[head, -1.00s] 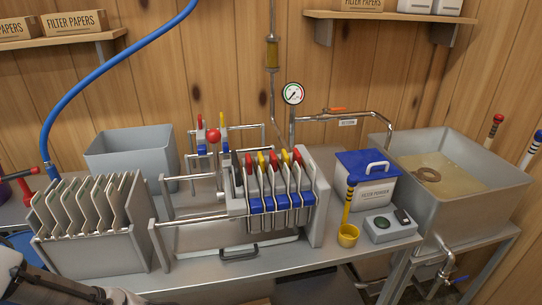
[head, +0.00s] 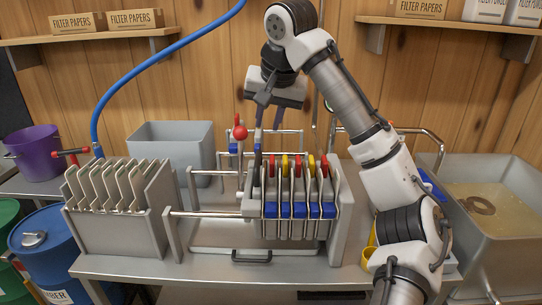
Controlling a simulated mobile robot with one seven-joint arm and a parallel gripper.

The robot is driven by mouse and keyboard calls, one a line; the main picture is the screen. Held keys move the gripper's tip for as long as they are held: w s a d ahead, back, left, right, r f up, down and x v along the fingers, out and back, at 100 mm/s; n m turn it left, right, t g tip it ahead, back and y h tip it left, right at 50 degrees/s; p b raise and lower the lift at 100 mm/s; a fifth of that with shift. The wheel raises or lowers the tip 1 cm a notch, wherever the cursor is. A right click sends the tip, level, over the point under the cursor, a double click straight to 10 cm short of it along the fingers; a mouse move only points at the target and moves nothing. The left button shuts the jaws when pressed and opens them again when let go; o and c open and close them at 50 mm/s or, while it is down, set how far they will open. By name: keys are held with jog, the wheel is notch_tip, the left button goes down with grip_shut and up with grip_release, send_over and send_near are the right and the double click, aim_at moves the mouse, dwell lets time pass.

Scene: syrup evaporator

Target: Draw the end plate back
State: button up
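The filter press stands on the bench in the middle of the head view. Its grey end plate (head: 256,180) is upright on the side rails, at the left of the pack of filter plates (head: 300,195) with red, yellow and blue tabs. A red ball knob (head: 240,132) rises just left of the end plate. My gripper (head: 267,132) points down above the end plate and the left end of the pack. Its two fingers show a gap between them, with nothing seen held. Whether a fingertip touches the plate is not clear.
The rails (head: 205,214) are bare left of the end plate. A rack of plates (head: 115,205) stands at the left, with a grey tub (head: 170,145) behind. A steel pan (head: 500,225) is at the right. My arm covers the bench right of the press.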

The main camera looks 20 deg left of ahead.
aim_at(258, 159)
jog(key=p+x, duration=0.1)
jog(key=x, duration=1.1)
jog(key=shift+a+f, duration=0.25)
jog(key=shift+f, duration=0.05)
jog(key=shift+c, duration=0.4)
grip_shut()
